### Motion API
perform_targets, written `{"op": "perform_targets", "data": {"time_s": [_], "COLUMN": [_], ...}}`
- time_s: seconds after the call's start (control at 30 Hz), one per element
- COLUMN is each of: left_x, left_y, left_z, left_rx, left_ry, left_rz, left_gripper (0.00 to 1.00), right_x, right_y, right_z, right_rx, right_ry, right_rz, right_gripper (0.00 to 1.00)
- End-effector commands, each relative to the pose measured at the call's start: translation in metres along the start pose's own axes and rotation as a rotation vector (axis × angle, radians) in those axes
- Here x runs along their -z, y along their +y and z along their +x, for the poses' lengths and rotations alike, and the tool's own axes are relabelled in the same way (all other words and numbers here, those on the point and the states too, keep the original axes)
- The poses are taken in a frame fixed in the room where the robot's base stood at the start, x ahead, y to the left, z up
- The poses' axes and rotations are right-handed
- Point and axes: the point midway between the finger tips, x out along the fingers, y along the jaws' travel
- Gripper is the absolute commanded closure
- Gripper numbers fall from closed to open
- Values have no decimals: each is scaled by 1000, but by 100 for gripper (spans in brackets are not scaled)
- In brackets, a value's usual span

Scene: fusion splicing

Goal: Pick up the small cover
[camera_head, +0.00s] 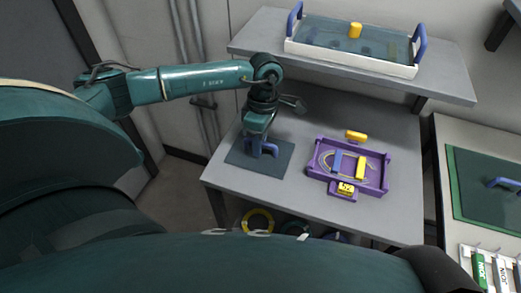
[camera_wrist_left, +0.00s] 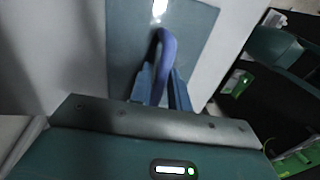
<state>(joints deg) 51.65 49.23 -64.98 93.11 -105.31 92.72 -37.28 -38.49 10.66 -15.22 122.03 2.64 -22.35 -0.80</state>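A flat dark teal plate (camera_head: 280,160) with a blue arched handle lies at the left of the grey table; it looks like the small cover. In the left wrist view the plate (camera_wrist_left: 128,40) fills the upper middle, and its blue handle (camera_wrist_left: 166,48) rises towards the camera. My left gripper (camera_head: 262,149) is down at the handle from above. In the wrist view the two blue fingers (camera_wrist_left: 162,88) stand one on each side of the handle. Whether they press on it I cannot tell. My right gripper is not in view.
A purple tray (camera_head: 378,182) with blue and yellow pieces stands right of the plate; a yellow block (camera_head: 355,135) is at its back edge. A shelf (camera_head: 450,84) above bears a clear-lidded white box (camera_head: 350,60). A second table with a green mat (camera_head: 475,165) is at right.

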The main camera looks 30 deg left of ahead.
Motion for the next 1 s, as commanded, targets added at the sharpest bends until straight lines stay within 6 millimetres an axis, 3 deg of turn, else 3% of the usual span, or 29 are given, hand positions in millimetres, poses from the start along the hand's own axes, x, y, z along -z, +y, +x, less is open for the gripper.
{"op": "perform_targets", "data": {"time_s": [0.2,0.67,0.87,1.0], "left_x": [0,0,0,0], "left_y": [0,0,-3,-9], "left_z": [0,-3,-22,-50], "left_rx": [0,-1,-4,-6], "left_ry": [-1,-1,-2,-2], "left_rz": [0,0,2,2], "left_gripper": [100,100,100,100], "right_x": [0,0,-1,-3], "right_y": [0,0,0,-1], "right_z": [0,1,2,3], "right_rx": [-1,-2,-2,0], "right_ry": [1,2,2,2], "right_rz": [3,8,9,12], "right_gripper": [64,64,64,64]}}
